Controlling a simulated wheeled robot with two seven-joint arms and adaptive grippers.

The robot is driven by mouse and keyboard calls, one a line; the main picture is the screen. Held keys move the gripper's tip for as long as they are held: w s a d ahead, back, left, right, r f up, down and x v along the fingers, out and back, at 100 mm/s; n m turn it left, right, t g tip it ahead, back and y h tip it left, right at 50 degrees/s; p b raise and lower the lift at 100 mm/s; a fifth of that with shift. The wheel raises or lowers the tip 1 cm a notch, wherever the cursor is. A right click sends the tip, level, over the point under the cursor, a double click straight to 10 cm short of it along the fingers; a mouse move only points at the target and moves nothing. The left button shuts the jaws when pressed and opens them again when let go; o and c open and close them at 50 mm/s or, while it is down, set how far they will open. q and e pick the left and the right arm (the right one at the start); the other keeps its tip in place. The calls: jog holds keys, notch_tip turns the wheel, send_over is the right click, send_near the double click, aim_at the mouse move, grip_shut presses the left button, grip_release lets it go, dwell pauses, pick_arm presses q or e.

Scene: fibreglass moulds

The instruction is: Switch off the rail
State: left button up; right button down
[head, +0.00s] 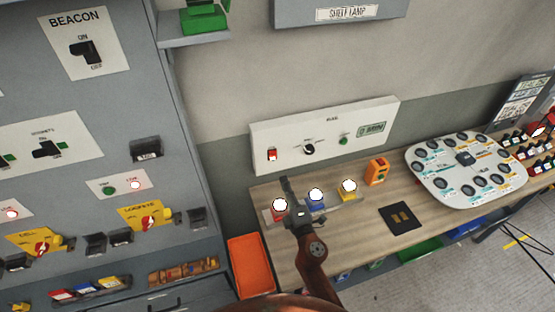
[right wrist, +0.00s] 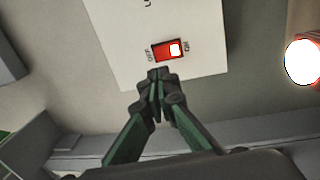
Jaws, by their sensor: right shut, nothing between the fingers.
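A white panel (head: 325,125) stands along the wall at the back of the wooden bench; its small heading is too blurred to read surely. At its left end is a red rocker switch (head: 272,154). In the right wrist view the rocker switch (right wrist: 168,49) has OFF printed on its left and ON on its right, with a bright white patch towards ON. My right gripper (right wrist: 160,80) is shut and empty, its tips just below the switch in that view, apparently not touching it. In the head view my right gripper (head: 287,185) is in front of the panel. My left gripper is out of view.
Red (head: 280,205), blue (head: 316,195) and yellow (head: 348,187) pieces with bright white tops stand on the bench close to my right gripper. The panel also bears a black knob (head: 309,148) and a green button (head: 343,140). An orange bin (head: 250,265) stands left of the bench.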

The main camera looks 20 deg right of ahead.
aim_at(274, 154)
jog(key=w, duration=0.6)
jog(key=w+r, duration=0.1)
jog(key=w, duration=0.2)
jog(key=shift+w+a+p, duration=0.15)
jog(key=shift+p, duration=0.2)
jog(key=shift+w, duration=0.45)
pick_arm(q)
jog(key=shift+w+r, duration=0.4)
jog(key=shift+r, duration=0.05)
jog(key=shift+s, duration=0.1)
pick_arm(e)
jog(key=shift+r, duration=0.1)
